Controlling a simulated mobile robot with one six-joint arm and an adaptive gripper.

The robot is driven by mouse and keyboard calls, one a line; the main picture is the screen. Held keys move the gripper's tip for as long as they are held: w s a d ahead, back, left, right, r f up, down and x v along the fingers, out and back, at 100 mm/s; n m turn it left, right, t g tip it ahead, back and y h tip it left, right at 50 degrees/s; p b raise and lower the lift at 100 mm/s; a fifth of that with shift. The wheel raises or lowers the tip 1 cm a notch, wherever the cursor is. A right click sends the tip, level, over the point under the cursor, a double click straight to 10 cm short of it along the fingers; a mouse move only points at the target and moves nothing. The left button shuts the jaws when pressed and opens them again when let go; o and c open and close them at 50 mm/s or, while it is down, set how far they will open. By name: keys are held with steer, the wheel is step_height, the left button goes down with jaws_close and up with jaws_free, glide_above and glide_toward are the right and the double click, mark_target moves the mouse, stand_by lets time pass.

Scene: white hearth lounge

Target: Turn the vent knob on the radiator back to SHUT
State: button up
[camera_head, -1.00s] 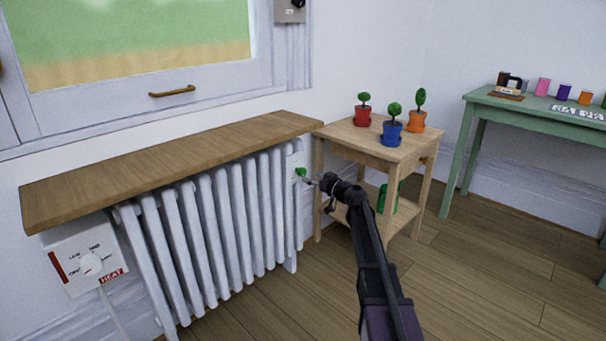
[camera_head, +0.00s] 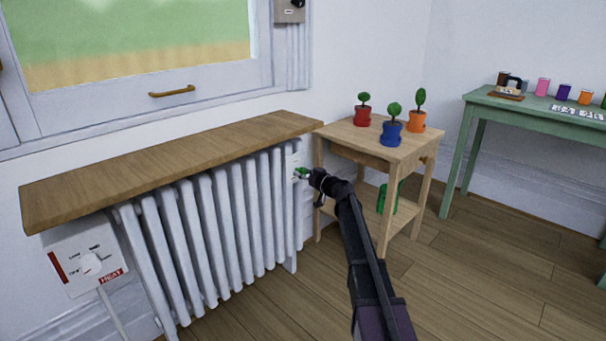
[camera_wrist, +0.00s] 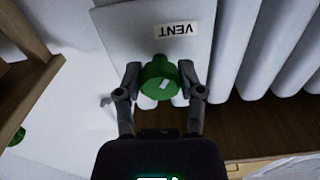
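The green vent knob (camera_wrist: 160,78) is on a white plate (camera_wrist: 148,30) marked VENT, which appears upside down in the wrist view. The knob also shows at the radiator's right end in the head view (camera_head: 301,173). My gripper (camera_wrist: 160,71) has one finger on each side of the knob, very close to its edges. I cannot tell whether the fingers press on it. A pale mark shows on the knob's face; any SHUT lettering is not readable. The white radiator (camera_head: 215,225) stands under the window.
A wooden shelf (camera_head: 150,168) tops the radiator. A wooden side table (camera_head: 350,133) with three potted plants stands close to the right of my gripper. A HEAT box (camera_head: 85,265) is at the left. A green table (camera_head: 530,105) stands farther right.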

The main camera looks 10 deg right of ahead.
jaws_close()
